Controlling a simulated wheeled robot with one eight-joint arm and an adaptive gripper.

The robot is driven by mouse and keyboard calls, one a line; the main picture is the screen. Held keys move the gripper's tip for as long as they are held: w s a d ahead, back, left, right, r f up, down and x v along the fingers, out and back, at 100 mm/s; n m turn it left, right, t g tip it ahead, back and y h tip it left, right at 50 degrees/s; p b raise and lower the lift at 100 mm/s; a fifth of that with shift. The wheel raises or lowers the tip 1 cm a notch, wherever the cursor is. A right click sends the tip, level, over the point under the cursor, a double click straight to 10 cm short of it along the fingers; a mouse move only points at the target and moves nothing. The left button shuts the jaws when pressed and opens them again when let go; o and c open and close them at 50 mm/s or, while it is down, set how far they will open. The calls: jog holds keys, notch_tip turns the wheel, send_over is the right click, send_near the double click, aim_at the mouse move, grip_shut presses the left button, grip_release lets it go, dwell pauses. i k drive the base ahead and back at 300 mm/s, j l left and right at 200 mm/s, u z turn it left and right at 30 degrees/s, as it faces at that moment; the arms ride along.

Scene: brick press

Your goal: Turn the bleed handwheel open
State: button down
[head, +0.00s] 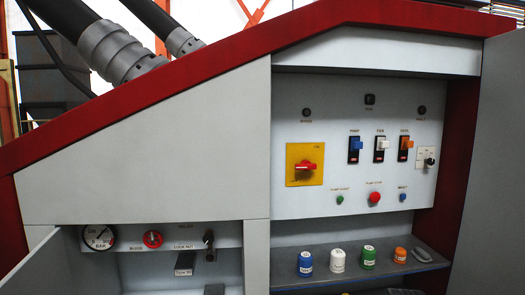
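The bleed handwheel (152,239) is a small red wheel with a pale mark at its centre. It sits on the light panel strip in the open lower-left bay of the press. A small label, apparently "BLEED", is beside its lower left. A round white pressure gauge (99,238) marked "BAR" is to its left; its reading is too small to tell. A dark brass-coloured fitting (208,240) is to its right, near the label "LOCK NUT". How far the wheel is turned cannot be told. My gripper is not in view.
The upper-right panel has a red rotary switch (306,166) on a yellow plate, rocker switches and push buttons. Several coloured caps, including a blue one (306,263), stand on the dark shelf (286,279) below.

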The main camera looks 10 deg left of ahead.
aim_at(155, 235)
jog(key=u, duration=1.85)
